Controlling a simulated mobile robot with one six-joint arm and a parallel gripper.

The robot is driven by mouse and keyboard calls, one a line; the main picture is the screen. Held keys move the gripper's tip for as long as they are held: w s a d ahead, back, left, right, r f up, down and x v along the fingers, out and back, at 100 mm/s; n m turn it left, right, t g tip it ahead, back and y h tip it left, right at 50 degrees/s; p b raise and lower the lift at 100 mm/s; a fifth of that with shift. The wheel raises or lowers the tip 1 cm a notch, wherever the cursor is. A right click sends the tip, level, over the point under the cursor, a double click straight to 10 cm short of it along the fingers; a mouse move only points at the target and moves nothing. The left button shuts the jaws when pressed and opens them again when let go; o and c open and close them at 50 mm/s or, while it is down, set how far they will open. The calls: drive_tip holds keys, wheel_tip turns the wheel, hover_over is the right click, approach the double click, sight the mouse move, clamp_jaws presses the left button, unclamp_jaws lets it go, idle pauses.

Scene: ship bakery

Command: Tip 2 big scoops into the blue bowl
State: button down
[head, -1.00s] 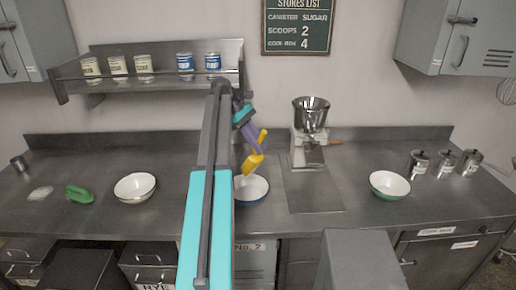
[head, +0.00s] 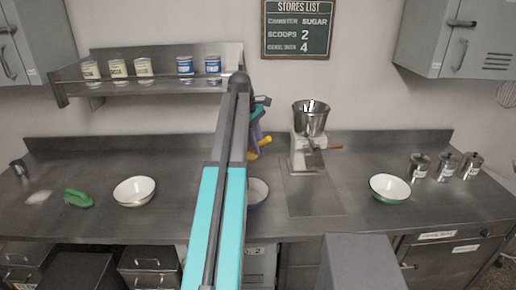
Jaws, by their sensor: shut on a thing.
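The blue bowl (head: 258,193), white inside with a blue outside, stands on the steel counter; my arm hides its left part. My gripper (head: 256,137), with purple fingers, is up behind my arm, above and beyond the bowl. It is shut on a yellow scoop (head: 265,141), of which only a small part shows. The rest of the scoop and anything in it are hidden. I cannot tell what is inside the bowl.
A white bowl (head: 134,190) and a green scoop (head: 78,198) are at left. A mill (head: 311,120) stands right of the blue bowl, then a green bowl (head: 390,187) and three canisters (head: 445,165). A wall shelf (head: 150,87) holds several tins. A sign (head: 297,30) lists sugar, scoops 2.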

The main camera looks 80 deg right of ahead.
drive_tip(key=shift+r+t, duration=0.1)
drive_tip(key=shift+t, duration=0.3)
drive_tip(key=shift+h, duration=0.5)
drive_tip(key=shift+a+r+t+h+b, duration=0.15)
drive_tip(key=shift+t+h+b, duration=0.2)
drive_tip(key=shift+t, duration=0.35)
drive_tip(key=t+h+b, duration=0.1)
drive_tip(key=t, duration=0.1)
drive_tip(key=shift+r+m+t+h+b, duration=0.25)
drive_tip(key=shift+m+t+h+b, duration=0.05)
drive_tip(key=shift+h+b, duration=0.1)
drive_tip(key=shift+r+t+h, duration=0.15)
drive_tip(key=shift+t+h, duration=0.1)
drive_tip(key=shift+t, duration=0.05)
drive_tip(key=shift+r, duration=0.1)
